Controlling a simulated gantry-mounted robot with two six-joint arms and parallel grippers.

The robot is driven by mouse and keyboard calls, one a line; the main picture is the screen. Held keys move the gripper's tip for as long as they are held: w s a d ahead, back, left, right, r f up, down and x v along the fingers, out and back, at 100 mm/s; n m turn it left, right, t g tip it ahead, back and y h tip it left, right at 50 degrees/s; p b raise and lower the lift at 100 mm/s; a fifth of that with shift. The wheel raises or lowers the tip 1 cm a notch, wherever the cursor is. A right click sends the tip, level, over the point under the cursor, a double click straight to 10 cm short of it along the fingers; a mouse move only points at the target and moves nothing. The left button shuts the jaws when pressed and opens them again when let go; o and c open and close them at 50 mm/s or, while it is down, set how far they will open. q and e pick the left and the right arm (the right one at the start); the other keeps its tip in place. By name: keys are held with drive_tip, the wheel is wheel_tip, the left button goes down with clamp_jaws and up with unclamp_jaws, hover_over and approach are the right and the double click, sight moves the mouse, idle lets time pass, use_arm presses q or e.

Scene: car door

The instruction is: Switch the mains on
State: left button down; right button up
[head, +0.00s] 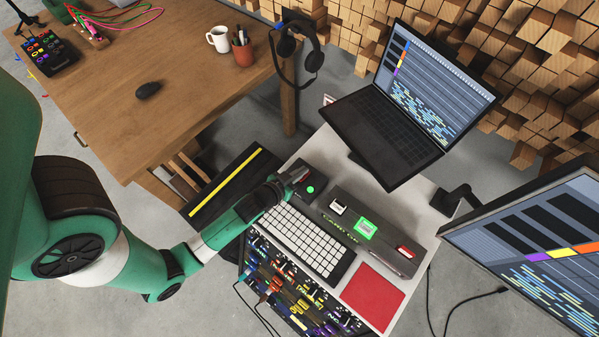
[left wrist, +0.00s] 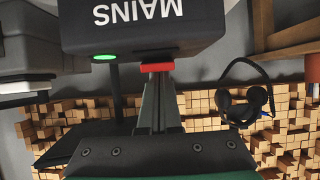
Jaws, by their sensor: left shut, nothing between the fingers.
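The dark mains box (head: 321,179) stands at the upper left of the white stand, with a round green light (head: 310,189) on it. In the left wrist view the box (left wrist: 190,38) shows upside down with the word MAINS on it. Its green light (left wrist: 104,58) glows, and a red switch part (left wrist: 157,67) sticks out at its edge. My left gripper (head: 288,182) is shut and empty beside the box. In the left wrist view its fingertips (left wrist: 157,76) are right at the red part and seem to touch it. My right gripper is out of view.
A white-keyed keyboard (head: 306,240) and a grey bar with a lit green square (head: 366,228) lie close by. A red pad (head: 372,296), an open laptop (head: 400,125) and a monitor (head: 540,250) are to the right. Headphones (head: 312,60) hang at the wooden desk (head: 190,90).

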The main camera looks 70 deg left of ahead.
use_arm(q)
drive_tip(key=shift+s+d, duration=0.1)
drive_tip(key=shift+s, duration=0.05)
drive_tip(key=shift+s+d+f, duration=0.25)
drive_tip(key=shift+s+d, duration=0.05)
drive_tip(key=shift+s, duration=0.25)
wheel_tip(320, 180, up, 5)
drive_tip(key=p, duration=0.4)
drive_tip(key=shift+w, duration=0.1)
drive_tip(key=s+d+r, duration=0.3)
drive_tip(key=s+r, duration=0.3)
drive_tip(key=shift+d+r, duration=0.25)
drive_tip(key=shift+r, duration=0.05)
